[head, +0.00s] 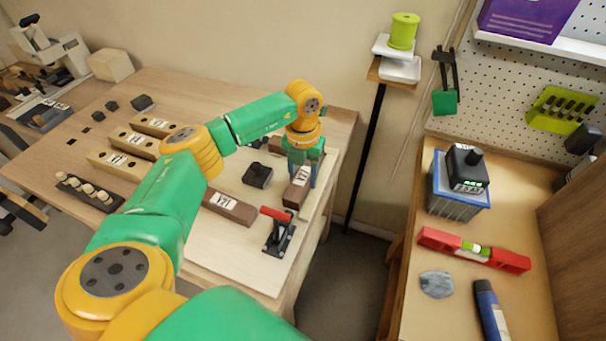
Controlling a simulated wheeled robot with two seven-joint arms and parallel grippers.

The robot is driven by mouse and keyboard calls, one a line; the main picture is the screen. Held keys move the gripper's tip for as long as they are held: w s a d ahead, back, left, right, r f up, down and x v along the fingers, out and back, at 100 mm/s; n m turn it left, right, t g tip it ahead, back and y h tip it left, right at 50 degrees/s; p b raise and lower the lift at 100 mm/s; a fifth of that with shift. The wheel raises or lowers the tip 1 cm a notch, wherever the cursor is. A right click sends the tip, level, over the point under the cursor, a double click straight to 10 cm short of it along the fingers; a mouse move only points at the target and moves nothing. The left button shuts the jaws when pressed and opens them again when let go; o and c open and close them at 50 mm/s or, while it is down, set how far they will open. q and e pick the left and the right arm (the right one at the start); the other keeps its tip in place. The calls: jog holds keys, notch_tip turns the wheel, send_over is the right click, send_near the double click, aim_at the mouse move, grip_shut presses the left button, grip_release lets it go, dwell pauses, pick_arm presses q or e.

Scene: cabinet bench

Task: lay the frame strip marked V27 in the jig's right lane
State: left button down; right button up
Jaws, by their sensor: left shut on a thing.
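My left gripper (302,177) points down at the right side of the bench, shut on a dark brown strip (296,192) with a white label. The label is too small to read surely. The held strip is over or on the right part of a pale board (222,246), apparently the jig; I cannot tell whether it touches. Another dark brown strip (230,208) with a white label, possibly reading V27 or similar, lies on the board to the left. A black toggle clamp with a red handle (278,232) stands at the board's near right. My right gripper is not in view.
A black knobbed block (257,175) sits left of the held strip. Tan labelled blocks (116,162) and a dark peg rack (88,191) lie further left. A thin black stand (374,150) rises beyond the bench's right edge. A side counter (450,300) is at right.

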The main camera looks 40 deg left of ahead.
pick_arm(q)
jog(key=shift+f, duration=0.3)
dwell(0.5)
jog(key=shift+s, duration=0.1)
jog(key=shift+c, duration=1.4)
grip_release()
jog(key=shift+f, duration=0.1)
jog(key=shift+s+a+f, duration=0.1)
jog(key=shift+s+a, duration=0.05)
jog(key=shift+a, duration=0.05)
jog(key=shift+d, duration=0.15)
jog(key=shift+c, duration=0.9)
jog(key=shift+d, duration=0.15)
